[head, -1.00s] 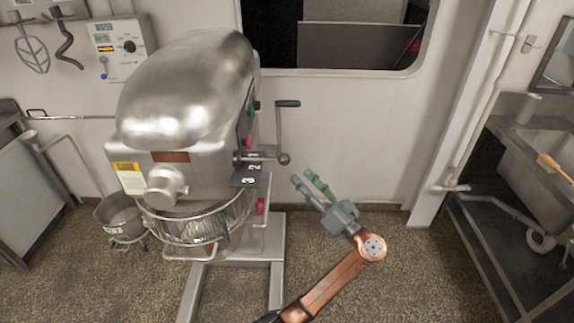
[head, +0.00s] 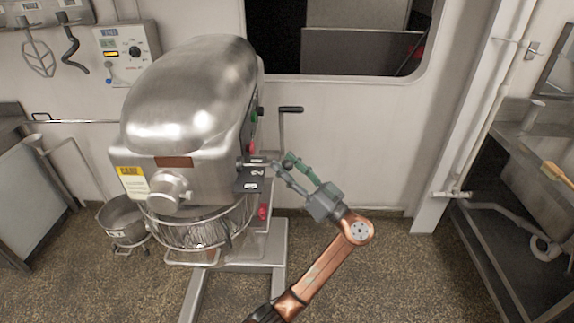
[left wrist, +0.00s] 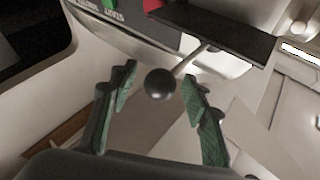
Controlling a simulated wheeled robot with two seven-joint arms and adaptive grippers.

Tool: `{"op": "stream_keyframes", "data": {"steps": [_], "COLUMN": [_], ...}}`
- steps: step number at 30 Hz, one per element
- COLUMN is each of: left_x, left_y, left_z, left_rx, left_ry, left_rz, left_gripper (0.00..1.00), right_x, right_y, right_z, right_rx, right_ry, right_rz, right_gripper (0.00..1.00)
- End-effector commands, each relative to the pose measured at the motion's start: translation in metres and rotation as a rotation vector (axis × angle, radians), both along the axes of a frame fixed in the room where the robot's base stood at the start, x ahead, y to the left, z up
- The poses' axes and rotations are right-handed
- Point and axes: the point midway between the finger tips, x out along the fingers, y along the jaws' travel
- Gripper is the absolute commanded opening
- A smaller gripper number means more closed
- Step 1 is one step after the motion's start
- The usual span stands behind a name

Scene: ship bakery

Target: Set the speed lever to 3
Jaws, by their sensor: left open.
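The steel mixer (head: 195,95) stands left of centre in the head view. Its speed lever (head: 262,161) sticks out on the right side, above a dark plate (head: 249,182) marked with white numbers, 2 and 3 among them. The lever ends in a dark ball knob, which shows in the left wrist view (left wrist: 160,84). My left gripper (head: 283,166) is open, with its fingertips at the knob. In the wrist view the knob lies between the two green-padded fingers, with gaps on both sides. My right gripper is not in view.
A crank handle (head: 290,109) rises behind the lever. A wire guard (head: 205,228) surrounds the bowl area below the mixer head. A steel bowl (head: 124,222) stands at left. A sink counter (head: 530,150) is at right. The floor between is clear.

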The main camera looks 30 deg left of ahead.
Motion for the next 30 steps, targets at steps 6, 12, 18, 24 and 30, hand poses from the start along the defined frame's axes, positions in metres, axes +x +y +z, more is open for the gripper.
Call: {"op": "stream_keyframes", "data": {"steps": [6, 12, 18, 24, 30], "left_x": [0.0, 0.0002, 0.0003, 0.0006, 0.0007], "left_y": [-0.0002, -0.0004, -0.0003, -0.0001, 0.0003], "left_z": [-0.0004, -0.0005, -0.0009, -0.0013, -0.0019], "left_rx": [0.0, 0.0, -0.001, -0.002, -0.003], "left_ry": [0.001, 0.001, 0.001, 0.002, 0.002], "left_rz": [0.0, -0.001, 0.0, -0.001, -0.002], "left_gripper": [0.35, 0.21, 0.07, 0.0, 0.0], "right_x": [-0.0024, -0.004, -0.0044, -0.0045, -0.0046], "right_y": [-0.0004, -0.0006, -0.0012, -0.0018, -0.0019], "right_z": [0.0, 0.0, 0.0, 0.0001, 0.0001], "right_rx": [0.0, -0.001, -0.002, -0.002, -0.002], "right_ry": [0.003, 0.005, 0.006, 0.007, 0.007], "right_rz": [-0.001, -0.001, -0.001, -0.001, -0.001], "right_gripper": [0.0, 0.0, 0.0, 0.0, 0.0]}}
